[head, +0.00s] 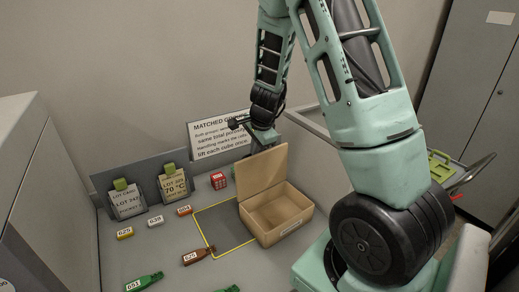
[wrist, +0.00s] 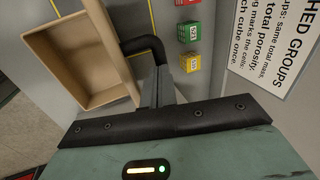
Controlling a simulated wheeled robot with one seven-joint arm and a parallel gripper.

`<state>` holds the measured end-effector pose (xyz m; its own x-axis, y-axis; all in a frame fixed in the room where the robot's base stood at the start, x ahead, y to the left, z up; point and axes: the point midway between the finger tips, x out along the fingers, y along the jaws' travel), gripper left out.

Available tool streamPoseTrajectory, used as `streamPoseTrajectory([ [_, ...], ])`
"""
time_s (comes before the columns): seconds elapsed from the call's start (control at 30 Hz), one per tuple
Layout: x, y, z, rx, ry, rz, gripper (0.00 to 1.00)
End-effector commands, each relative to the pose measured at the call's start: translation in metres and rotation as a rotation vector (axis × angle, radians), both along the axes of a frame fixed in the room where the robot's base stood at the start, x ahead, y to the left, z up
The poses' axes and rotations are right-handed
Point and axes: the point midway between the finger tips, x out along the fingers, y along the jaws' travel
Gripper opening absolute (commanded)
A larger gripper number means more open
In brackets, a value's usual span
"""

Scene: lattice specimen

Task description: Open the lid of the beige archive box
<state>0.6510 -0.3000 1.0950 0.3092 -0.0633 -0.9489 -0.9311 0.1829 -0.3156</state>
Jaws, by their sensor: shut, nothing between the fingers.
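The beige archive box (head: 280,222) stands on the grey worktop, and its empty inside shows. Its lid (head: 262,172) is raised, standing roughly upright along the box's left side. In the wrist view the open box (wrist: 75,60) is at the left, with the lid (wrist: 112,42) seen nearly edge-on. My gripper (head: 262,138) is just above and behind the lid's top edge. In the wrist view my gripper (wrist: 152,88) is shut and empty, beside the lid. I cannot tell whether it touches the lid.
A yellow-outlined area (head: 215,228) lies left of the box. A red cube (head: 218,181) stands behind it, and several tagged pieces lie further left. A sign (head: 218,137) and lot cards (head: 173,182) stand at the back. A green-handled cart (head: 440,168) is at the right.

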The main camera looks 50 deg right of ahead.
Motion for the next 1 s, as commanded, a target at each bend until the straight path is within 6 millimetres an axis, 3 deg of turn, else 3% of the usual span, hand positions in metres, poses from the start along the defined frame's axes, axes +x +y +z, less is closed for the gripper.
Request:
streamPoseTrajectory([
  [0.13, 0.014, -0.002, -0.004, 0.001, 0.002, 0.001, 0.00],
  [0.6, 0.015, -0.003, -0.001, 0.000, 0.000, -0.001, 0.00],
  [0.77, 0.015, -0.005, 0.011, 0.000, 0.000, -0.001, 0.00],
  [1.0, 0.015, -0.012, 0.046, 0.000, -0.001, -0.001, 0.00],
])
